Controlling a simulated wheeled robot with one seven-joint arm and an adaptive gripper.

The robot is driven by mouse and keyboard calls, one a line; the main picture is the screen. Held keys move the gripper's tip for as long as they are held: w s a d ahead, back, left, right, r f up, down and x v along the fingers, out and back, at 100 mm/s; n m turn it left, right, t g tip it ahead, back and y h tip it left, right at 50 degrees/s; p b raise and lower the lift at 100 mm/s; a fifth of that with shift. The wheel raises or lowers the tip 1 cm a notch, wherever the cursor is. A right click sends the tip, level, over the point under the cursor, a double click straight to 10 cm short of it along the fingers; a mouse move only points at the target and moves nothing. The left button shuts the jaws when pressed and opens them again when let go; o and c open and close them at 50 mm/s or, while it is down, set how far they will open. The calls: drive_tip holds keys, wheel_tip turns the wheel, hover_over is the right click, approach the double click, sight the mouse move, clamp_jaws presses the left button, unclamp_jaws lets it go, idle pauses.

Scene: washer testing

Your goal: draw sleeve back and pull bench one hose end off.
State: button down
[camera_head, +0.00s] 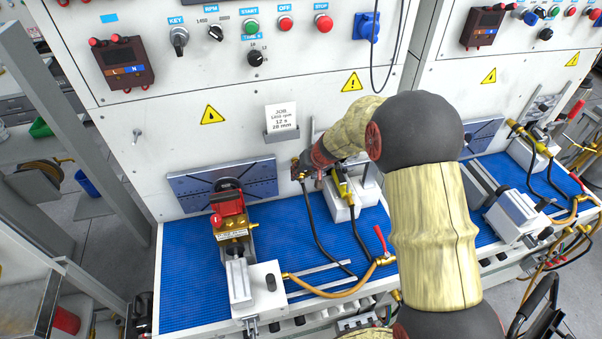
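My arm reaches over bench one from the right, in yellowish sleeving with dark joints. My gripper (301,171) is at its far end, just left of the white block (352,208) on the blue mat. A small brass fitting (296,163) shows at the fingertips. A black hose (313,222) hangs from there to the mat. The fingers are too small and covered to tell whether they are shut on this hose end or its sleeve. A second brass and yellow coupling (344,190) stands on the block, with another black hose (357,235) below it.
A red and brass pump (230,216) and a clamp block (255,288) stand left on the blue mat (185,262). A tan hose (335,293) and red-handled valve (383,245) lie at the front. The control panel rises behind. A second bench (515,215) is right.

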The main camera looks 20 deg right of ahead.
sight(304, 182)
drive_tip(key=shift+s+b, duration=1.3)
drive_tip(key=shift+s, duration=0.7)
